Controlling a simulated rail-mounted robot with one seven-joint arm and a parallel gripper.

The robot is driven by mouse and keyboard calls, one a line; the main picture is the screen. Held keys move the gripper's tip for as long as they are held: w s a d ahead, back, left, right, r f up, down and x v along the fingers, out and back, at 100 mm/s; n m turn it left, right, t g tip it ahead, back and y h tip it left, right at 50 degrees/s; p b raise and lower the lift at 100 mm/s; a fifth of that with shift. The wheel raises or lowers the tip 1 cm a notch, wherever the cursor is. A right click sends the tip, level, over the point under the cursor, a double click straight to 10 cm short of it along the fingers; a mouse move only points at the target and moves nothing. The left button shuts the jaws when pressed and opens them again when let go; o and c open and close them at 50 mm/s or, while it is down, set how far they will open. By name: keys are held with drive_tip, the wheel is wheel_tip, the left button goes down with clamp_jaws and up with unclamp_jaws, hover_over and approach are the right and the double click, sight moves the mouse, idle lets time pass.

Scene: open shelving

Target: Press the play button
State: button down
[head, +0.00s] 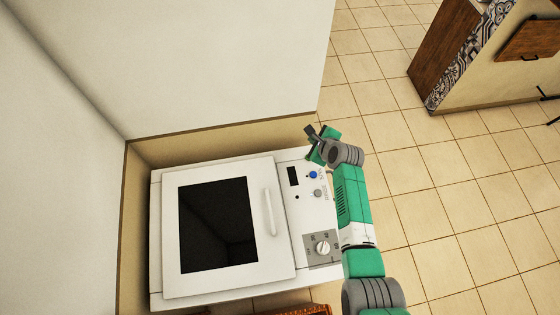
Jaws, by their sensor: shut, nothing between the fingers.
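A white oven-like appliance (283,250) with a dark door window stands against the wall, its control panel on the right. On the panel are a round blue button (313,175), a grey round button (318,194) below it and a small black dot (297,197). Any play marking is too small to read. My gripper (312,131) is near the panel's upper end, just above the blue button in the picture. It is shut and holds nothing. I cannot tell whether it touches the appliance; the blue button is visible below it.
The panel also has a dark display (292,176) and a silver dial (322,248). A white door handle (268,212) stands out left of the panel. Walls enclose the left and back. Tiled floor (440,210) is open on the right, with a counter (500,80) at the upper right.

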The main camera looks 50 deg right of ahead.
drive_tip(key=shift+s+f, duration=0.15)
drive_tip(key=shift+f, duration=0.05)
drive_tip(key=shift+d, duration=0.1)
wheel_tip(320, 180, down, 9)
drive_tip(key=b, duration=0.8)
drive_tip(key=shift+r, duration=0.1)
idle(1.6)
drive_tip(key=shift+f+b, duration=0.35)
drive_tip(key=shift+f, duration=0.05)
